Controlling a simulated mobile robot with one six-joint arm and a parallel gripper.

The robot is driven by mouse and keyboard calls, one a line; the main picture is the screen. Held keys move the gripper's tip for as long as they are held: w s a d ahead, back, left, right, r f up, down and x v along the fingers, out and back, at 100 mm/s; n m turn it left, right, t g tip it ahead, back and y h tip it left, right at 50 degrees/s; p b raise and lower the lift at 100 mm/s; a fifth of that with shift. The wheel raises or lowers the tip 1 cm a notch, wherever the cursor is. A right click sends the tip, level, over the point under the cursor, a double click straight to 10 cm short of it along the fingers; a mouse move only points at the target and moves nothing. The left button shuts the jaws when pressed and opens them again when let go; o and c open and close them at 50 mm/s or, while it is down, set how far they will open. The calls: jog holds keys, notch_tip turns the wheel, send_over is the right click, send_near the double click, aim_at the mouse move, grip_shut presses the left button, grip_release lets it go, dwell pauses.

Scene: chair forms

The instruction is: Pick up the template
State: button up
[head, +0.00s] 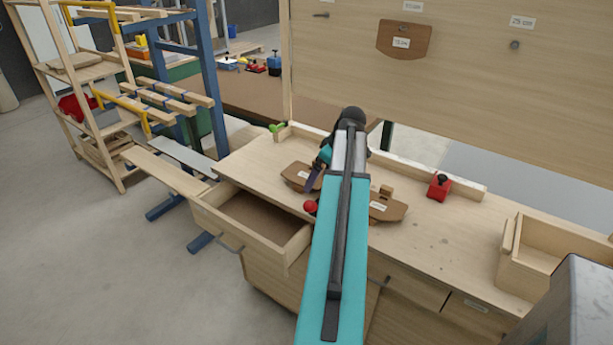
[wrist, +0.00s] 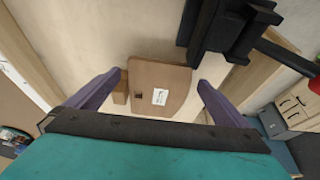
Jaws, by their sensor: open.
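A flat brown template (wrist: 158,82) with a white label lies on the workbench, seen in the wrist view between and beyond my purple fingertips. My gripper (wrist: 161,78) is open, with one finger on each side of it; I cannot tell whether they touch it. In the head view my gripper (head: 313,179) hangs over the bench beside a brown template (head: 297,175), partly covering it. Another brown template (head: 388,210) lies right of my arm, which hides part of it. A third template (head: 404,37) hangs on the upright board.
A black fixture (wrist: 215,30) with a red-knobbed lever stands close to the right finger. A wooden block (wrist: 120,92) lies by the left finger. A drawer (head: 250,222) is open at the bench front. A red block (head: 439,188) and wooden box (head: 540,255) stand right.

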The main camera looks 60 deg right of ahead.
jog(key=c, duration=1)
jog(key=shift+r, duration=0.15)
jog(key=shift+c, duration=0.2)
jog(key=shift+r+b, duration=0.5)
jog(key=shift+r, duration=1.1)
jog(key=s+a+r+b, duration=0.1)
jog(key=a+b, duration=0.1)
jog(key=a, duration=1.4)
jog(key=shift+s+r, duration=0.25)
jog(key=shift+s, duration=0.15)
